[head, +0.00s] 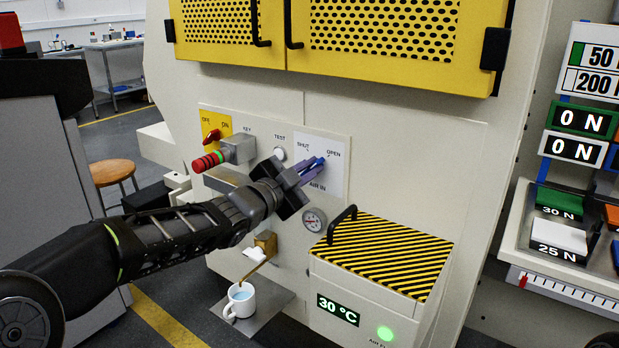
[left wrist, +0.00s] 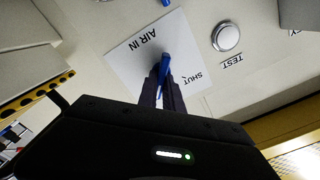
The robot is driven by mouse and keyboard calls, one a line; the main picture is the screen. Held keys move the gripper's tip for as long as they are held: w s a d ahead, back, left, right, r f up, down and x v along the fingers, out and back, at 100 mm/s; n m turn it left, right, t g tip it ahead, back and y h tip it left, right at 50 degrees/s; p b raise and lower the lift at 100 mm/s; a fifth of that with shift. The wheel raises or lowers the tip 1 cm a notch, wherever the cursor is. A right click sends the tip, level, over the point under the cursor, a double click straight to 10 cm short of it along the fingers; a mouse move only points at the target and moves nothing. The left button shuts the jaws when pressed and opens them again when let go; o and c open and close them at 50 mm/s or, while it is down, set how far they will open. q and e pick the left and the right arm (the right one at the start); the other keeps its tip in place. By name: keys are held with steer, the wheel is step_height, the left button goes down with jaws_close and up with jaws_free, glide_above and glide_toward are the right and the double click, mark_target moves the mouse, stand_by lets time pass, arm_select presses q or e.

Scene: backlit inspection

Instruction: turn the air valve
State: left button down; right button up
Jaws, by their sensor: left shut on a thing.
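The air valve has a blue lever handle (head: 318,162) on a white plate (head: 335,178) marked SHUT, OPEN and AIR IN. My left gripper (head: 311,169) is at the plate, its fingers shut on the blue handle. In the head view the handle's visible end points up and right, toward the OPEN word. In the left wrist view the blue handle (left wrist: 165,66) shows between the two dark fingers (left wrist: 164,88), in front of the plate (left wrist: 128,62). The fingers hide part of the handle. My right gripper is not in view.
Below stand a striped box (head: 385,255) with a black handle and a white mug (head: 240,300) under a brass spout (head: 265,243).

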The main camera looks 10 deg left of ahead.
arm_select(q)
steer(key=shift+m, duration=0.4)
steer(key=c, duration=1.5)
jaws_free()
steer(key=p+v, duration=0.1)
steer(key=v, duration=0.7)
